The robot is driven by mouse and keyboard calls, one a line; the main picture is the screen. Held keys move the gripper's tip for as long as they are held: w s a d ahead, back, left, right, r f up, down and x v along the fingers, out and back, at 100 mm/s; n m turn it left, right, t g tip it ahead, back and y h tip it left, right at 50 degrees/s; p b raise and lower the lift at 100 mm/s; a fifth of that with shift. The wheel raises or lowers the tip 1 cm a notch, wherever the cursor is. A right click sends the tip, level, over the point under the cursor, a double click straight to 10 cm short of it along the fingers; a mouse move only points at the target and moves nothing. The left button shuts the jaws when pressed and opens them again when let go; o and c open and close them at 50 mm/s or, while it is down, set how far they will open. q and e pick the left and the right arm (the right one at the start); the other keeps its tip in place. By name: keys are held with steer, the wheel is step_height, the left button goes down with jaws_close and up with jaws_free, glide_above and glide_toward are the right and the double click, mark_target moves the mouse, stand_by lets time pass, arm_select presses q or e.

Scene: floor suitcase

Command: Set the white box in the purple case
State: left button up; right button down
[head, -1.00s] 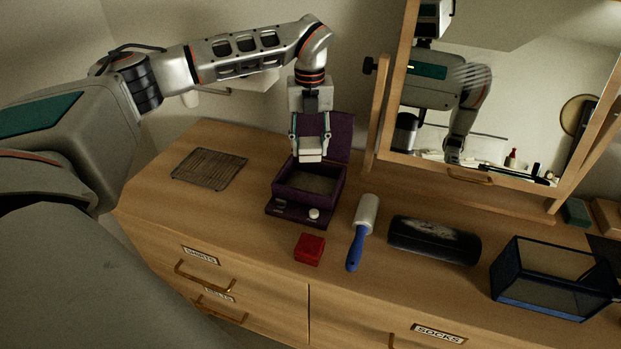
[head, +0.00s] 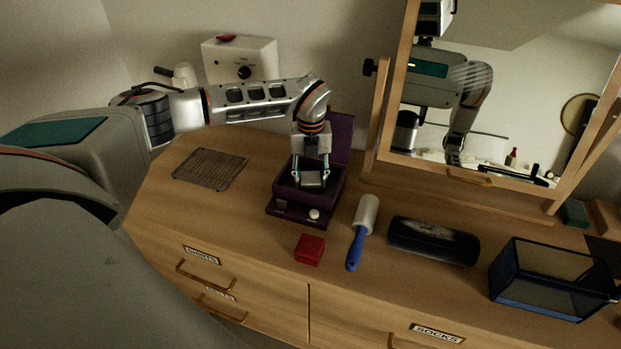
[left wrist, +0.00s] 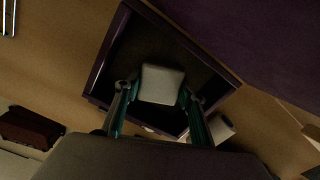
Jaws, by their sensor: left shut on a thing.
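The purple case (head: 280,209) stands open on the dresser, its lid (head: 341,138) raised at the back. My left gripper (head: 311,178) is shut on the white box (head: 312,181) and holds it within the outline of the case's open compartment. In the left wrist view the white box (left wrist: 161,85) sits between the fingertips, with the dark inside of the case around it. I cannot tell whether the box touches the case floor. My right gripper is not in view.
A red box (head: 309,249), a blue-handled lint roller (head: 362,233), a dark glasses case (head: 433,241) and a blue-edged glass box (head: 552,279) stand in front and right. A wire rack (head: 210,169) lies left. A mirror (head: 500,90) stands behind.

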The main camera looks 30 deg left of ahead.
mark_target(310, 178)
arm_select(q)
steer(key=shift+f, duration=0.1)
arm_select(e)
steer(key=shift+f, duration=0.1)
arm_select(q)
steer(key=o, duration=0.9)
steer(key=shift+o, duration=1)
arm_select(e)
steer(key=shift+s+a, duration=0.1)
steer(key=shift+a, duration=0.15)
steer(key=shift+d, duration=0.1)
arm_select(q)
steer(key=shift+r, duration=0.4)
step_height(310, 178, up, 12)
steer(key=b, duration=0.1)
steer(key=shift+f, duration=0.25)
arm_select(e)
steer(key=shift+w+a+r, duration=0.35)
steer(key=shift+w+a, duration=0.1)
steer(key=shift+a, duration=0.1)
arm_select(q)
steer(key=shift+s+f, duration=0.1)
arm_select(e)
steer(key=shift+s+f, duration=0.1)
